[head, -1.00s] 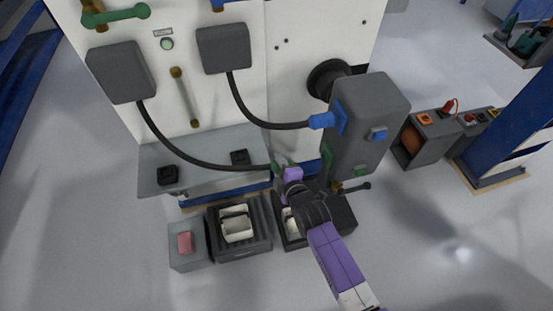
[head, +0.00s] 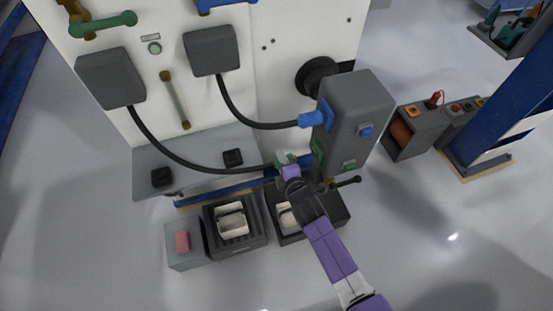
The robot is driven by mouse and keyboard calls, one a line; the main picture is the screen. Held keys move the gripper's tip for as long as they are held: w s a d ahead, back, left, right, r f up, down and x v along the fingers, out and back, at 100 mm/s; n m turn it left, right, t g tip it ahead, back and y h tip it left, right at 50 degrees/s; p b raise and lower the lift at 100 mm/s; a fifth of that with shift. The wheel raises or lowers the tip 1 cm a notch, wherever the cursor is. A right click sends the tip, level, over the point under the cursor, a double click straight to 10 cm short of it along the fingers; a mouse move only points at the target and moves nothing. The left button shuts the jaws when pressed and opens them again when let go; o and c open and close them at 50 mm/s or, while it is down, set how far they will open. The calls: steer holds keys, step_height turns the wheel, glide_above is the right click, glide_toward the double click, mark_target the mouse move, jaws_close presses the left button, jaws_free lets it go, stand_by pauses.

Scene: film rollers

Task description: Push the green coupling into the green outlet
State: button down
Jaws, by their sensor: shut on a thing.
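The green coupling (head: 281,157) is on the end of the lower black hose, left of the grey box (head: 357,120). My gripper (head: 289,167) is shut on it, and its purple and dark parts hide much of the coupling. The green outlet (head: 318,152) is a green flange low on the left face of the grey box. The coupling is close to the outlet's left, at about its height in the picture. I cannot tell whether they touch.
A blue coupling (head: 312,119) on the upper hose sits at the blue outlet above. Below are two dark bins (head: 262,232) with pale things and a grey block with a pink top (head: 183,243). A dark lever (head: 345,182) sticks out below the box.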

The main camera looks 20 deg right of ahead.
steer(key=shift+d+r, duration=0.1)
steer(key=shift+d, duration=1.35)
steer(key=shift+d+f+b, duration=0.3)
steer(key=shift+d, duration=0.05)
steer(key=shift+d+b, duration=0.5)
steer(key=shift+b, duration=0.15)
steer(key=shift+d+r+b, duration=0.15)
steer(key=shift+d+b, duration=0.25)
steer(key=shift+b, duration=0.05)
steer(key=shift+r, duration=0.1)
steer(key=shift+b, duration=0.85)
steer(key=shift+d+b, duration=0.9)
steer(key=shift+b, duration=0.25)
